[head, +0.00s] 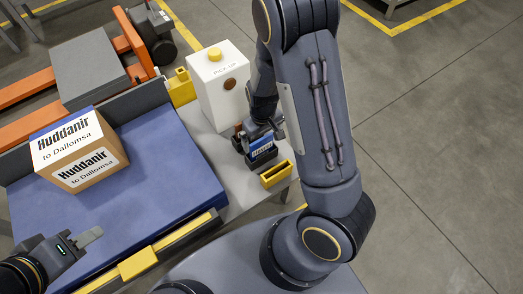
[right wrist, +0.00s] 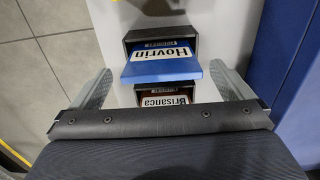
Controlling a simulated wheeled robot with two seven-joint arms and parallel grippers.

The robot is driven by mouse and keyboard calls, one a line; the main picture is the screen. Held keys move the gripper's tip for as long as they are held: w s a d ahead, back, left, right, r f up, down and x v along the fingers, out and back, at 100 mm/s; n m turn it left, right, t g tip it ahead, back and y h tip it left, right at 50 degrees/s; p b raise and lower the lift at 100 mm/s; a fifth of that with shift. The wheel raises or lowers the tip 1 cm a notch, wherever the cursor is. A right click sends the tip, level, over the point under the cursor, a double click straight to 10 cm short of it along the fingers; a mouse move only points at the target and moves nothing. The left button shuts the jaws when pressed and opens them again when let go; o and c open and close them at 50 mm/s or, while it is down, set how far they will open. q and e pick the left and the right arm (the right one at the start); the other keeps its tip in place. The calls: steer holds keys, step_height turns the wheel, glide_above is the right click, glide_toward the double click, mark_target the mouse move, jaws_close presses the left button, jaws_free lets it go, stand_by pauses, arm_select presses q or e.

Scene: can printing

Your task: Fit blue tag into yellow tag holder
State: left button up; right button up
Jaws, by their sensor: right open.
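A blue tag (right wrist: 162,68) reading "Hovrin" sticks out of a dark slotted holder (right wrist: 162,42) in the right wrist view. It also shows in the head view (head: 262,148), partly hidden by my right gripper. My right gripper (head: 260,135) is open, its two fingers on either side of the tag and apart from it. An empty-looking yellow tag holder (head: 277,174) with a dark slot stands at the front of the grey table. A second yellow holder (head: 181,87) stands beside the white box. My left gripper (head: 88,237) is over the blue belt; its finger gap is not clear.
A red tag (right wrist: 165,100) reading "Brisanca" sits in another dark holder, below the blue tag in the wrist view. A white box (head: 220,95) with a yellow button stands behind. A labelled carton (head: 105,168) is on the blue conveyor (head: 165,205) at left.

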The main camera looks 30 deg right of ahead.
mark_target(262, 145)
steer(key=f+b, duration=0.2)
steer(key=f, duration=0.3)
steer(key=shift+w, duration=0.2)
steer(key=c, duration=0.9)
steer(key=shift+r, duration=0.1)
